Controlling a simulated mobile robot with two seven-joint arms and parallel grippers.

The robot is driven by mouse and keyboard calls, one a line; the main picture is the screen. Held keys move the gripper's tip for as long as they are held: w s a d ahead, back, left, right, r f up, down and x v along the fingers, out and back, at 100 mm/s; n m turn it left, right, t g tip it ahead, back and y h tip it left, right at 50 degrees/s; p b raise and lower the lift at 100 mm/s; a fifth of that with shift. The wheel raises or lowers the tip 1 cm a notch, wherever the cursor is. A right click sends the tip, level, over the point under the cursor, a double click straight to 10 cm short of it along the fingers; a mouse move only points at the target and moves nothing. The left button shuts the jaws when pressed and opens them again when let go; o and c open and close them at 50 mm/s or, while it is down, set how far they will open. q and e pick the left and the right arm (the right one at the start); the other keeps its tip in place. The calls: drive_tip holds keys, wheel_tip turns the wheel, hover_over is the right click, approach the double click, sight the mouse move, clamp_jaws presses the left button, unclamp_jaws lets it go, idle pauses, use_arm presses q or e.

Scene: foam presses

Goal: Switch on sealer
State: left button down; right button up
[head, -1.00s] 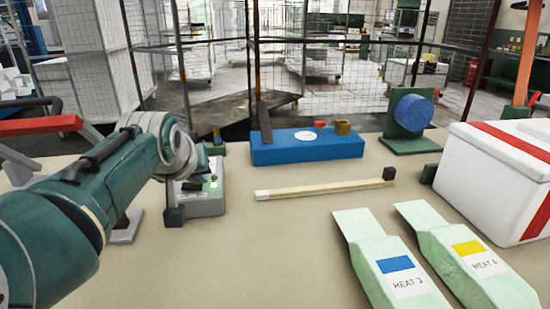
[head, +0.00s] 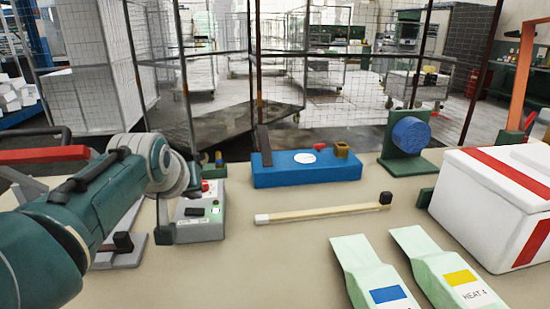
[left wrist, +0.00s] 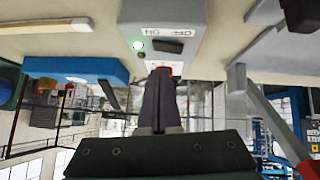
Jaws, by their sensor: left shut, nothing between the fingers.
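The sealer's grey control box (head: 204,228) stands on the table, left of centre. It has a red button (head: 205,186) at its far end. The left wrist view shows the box (left wrist: 190,48) upside down with ON and OFF marks, a dark switch (left wrist: 168,47) and a bright green lamp (left wrist: 138,45). Which way the switch is tipped I cannot tell. My right gripper is not in view.
A blue block (head: 280,179) and a pale rod (head: 320,212) lie right of the box. Pale green HEAT bags (head: 358,262) and a white box with red bands (head: 480,185) are on the right.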

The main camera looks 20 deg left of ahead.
sight(198, 218)
use_arm(q)
wheel_tip(198, 218, up, 3)
drive_tip(key=shift+w+d+r+p, duration=0.1)
drive_tip(key=shift+r+p, duration=0.05)
drive_tip(key=shift+p, duration=0.75)
drive_tip(key=s+d+r+p, duration=0.1)
drive_tip(key=s+d+r, duration=0.3)
drive_tip(key=s+r, duration=0.1)
drive_tip(key=shift+s+d+r+p, duration=0.25)
drive_tip(key=shift+s+d+p, duration=0.05)
drive_tip(key=shift+p, duration=0.1)
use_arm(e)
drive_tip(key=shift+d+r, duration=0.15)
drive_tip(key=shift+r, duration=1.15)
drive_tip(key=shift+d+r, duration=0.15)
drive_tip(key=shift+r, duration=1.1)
